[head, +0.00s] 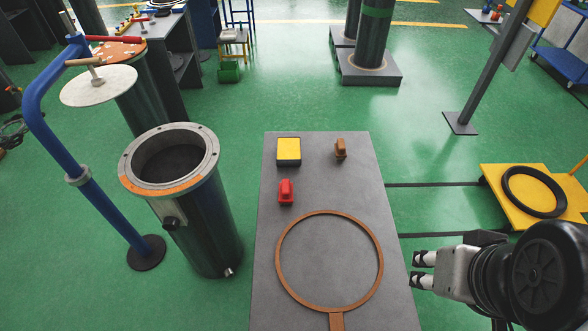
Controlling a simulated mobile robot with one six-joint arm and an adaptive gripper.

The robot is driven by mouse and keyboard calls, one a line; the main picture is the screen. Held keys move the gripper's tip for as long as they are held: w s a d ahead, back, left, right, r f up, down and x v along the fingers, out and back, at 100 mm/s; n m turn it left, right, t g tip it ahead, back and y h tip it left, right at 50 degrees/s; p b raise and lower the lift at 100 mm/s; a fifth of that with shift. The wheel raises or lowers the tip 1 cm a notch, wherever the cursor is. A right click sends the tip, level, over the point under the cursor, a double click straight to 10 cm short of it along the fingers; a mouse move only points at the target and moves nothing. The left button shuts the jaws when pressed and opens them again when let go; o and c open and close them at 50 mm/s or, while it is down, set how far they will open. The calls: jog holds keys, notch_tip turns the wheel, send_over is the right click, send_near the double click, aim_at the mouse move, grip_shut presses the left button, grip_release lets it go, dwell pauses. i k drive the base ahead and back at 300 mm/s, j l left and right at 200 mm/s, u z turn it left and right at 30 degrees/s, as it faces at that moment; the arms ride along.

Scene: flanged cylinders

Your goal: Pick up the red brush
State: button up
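The red brush (286,192) is a small red block-like thing with a raised top. It rests on the left part of the grey table (300,255), in front of the yellow box. My gripper (418,270) is at the lower right, by the table's right edge, pointing left. Its two fingers are apart with nothing between them. It is well away from the red brush.
A yellow box (289,150), a brown brush-like piece (341,149) and a brown ring (282,282) with a tab lie on the table. An open flanged cylinder (205,235) stands left, beside a blue post (108,215). A yellow platform (491,179) is right.

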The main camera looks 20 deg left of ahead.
aim_at(285, 196)
jog(key=u, duration=1.45)
jog(key=i+j+z, duration=0.15)
jog(key=j, duration=0.45)
jog(key=i+j+z, duration=0.2)
jog(key=z, duration=0.2)
jog(key=i+j+z, duration=0.55)
jog(key=j+z, duration=0.2)
jog(key=i+j+z, duration=0.15)
jog(key=j+z, duration=0.6)
jog(key=i+j+z, duration=0.15)
jog(key=i+j, duration=0.2)
